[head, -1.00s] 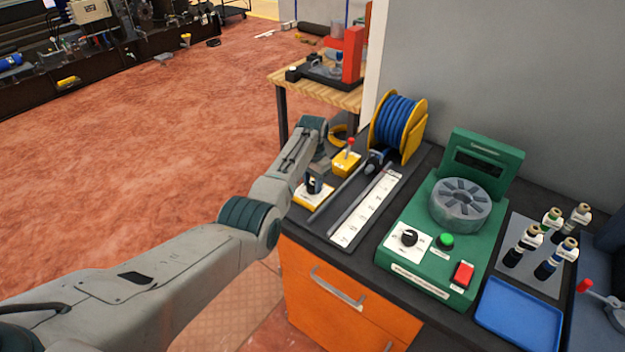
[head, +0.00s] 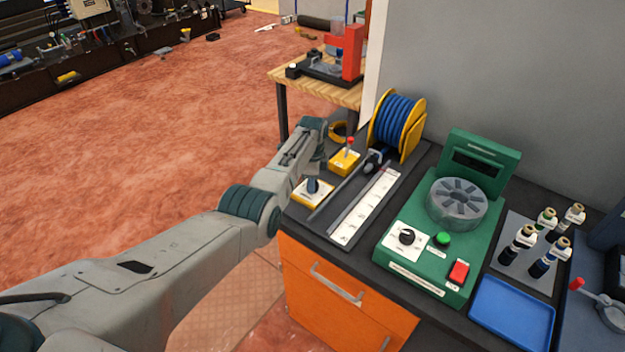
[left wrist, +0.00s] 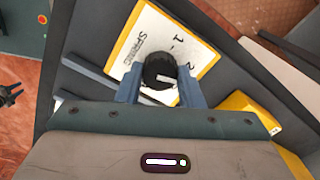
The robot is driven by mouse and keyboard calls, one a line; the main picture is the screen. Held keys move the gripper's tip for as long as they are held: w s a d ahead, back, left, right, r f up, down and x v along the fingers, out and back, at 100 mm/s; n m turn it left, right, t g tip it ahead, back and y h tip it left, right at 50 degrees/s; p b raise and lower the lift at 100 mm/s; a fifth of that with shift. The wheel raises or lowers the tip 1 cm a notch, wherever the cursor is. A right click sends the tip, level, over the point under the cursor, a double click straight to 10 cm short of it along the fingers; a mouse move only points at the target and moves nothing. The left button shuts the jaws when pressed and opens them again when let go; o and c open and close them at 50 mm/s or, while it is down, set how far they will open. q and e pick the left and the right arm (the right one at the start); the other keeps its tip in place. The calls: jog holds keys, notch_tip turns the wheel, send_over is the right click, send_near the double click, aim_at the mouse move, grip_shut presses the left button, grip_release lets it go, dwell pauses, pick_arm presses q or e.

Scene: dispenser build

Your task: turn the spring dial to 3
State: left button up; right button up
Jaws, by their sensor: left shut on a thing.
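The spring dial has a white plate (left wrist: 140,38) with a yellow edge, printed SPRING with a 1 and a 2 readable. Its round black knob (left wrist: 158,68) carries a white mark lying toward the right finger in the left wrist view. My left gripper (left wrist: 160,86) is shut on the knob, one blue finger on each side. In the head view the dial's yellow base (head: 302,195) is at the worktop's left edge, with the gripper (head: 313,186) over it. I cannot read a 3; part of the plate is hidden. My right gripper is out of view.
Right of the dial lie a dark rail and a white scale strip (head: 366,207). A yellow box with a red-tipped lever (head: 345,160) and a blue spool (head: 397,122) stand behind.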

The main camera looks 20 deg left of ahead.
pick_arm(q)
jog(key=m, duration=0.5)
jog(key=shift+w+r, duration=0.1)
jog(key=shift+m+p, duration=0.4)
jog(key=shift+m, duration=1.6)
jog(key=o, duration=1)
jog(key=shift+r, duration=0.25)
notch_tip(320, 180, up, 10)
jog(key=b, duration=0.1)
jog(key=shift+r+b, duration=0.15)
jog(key=shift+b, duration=0.15)
